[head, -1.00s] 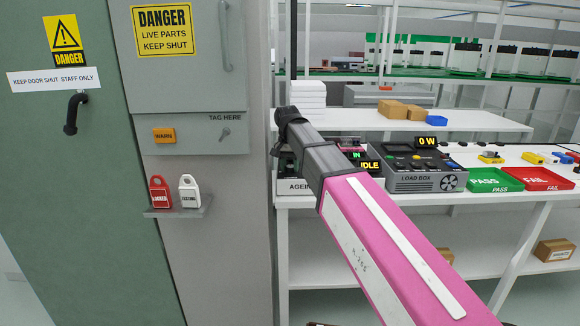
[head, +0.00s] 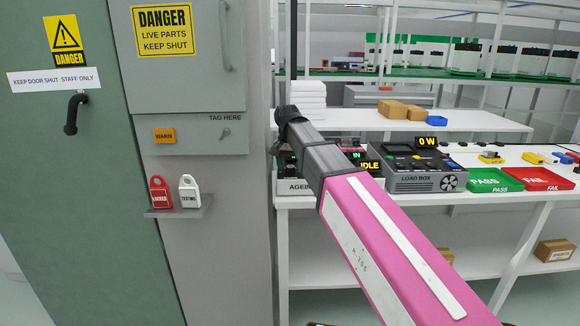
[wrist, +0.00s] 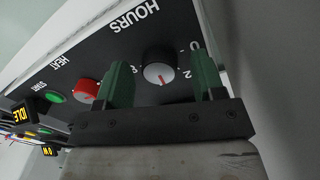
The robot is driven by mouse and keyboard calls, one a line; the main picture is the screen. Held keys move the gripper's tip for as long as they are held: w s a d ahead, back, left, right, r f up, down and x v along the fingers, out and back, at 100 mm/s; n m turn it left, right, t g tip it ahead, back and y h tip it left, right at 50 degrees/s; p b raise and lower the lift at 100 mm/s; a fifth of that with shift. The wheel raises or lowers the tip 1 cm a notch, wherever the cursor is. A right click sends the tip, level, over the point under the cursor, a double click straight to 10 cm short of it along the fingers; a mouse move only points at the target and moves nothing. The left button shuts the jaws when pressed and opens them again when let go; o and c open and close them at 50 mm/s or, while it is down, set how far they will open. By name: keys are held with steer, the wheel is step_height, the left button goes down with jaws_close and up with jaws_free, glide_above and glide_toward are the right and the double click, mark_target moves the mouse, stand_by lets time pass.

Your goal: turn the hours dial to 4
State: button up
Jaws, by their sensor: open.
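The hours dial (wrist: 158,68) is a round black knob with a pale face and a red pointer line, on a dark panel marked HOURS. In the wrist view the panel appears turned, and the pointer is toward the lower side of the knob. A 0 and a 2 show to the right of the knob; a figure on its left is partly hidden by a finger. My gripper (wrist: 160,76) is open, with one green finger on each side of the dial. I cannot tell whether the fingers touch it. In the head view my arm hides the dial.
In the wrist view a red HEAT knob (wrist: 87,89) and a green START button (wrist: 55,97) sit left of the dial. The load box (head: 422,172) stands right of the ageing unit (head: 294,187). A grey cabinet (head: 215,255) stands close on the left.

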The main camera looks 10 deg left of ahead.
mark_target(289, 167)
step_height(289, 167, up, 10)
steer(key=shift+a+r, duration=0.25)
steer(key=shift+a, duration=0.05)
stand_by(0.5)
steer(key=f+n, duration=0.3)
steer(key=n, duration=0.1)
steer(key=f+n, duration=0.4)
steer(key=n, duration=0.1)
steer(key=f+n, duration=0.4)
steer(key=shift+d+n+t, duration=0.3)
steer(key=shift+d, duration=0.1)
stand_by(0.4)
steer(key=c, duration=0.9)
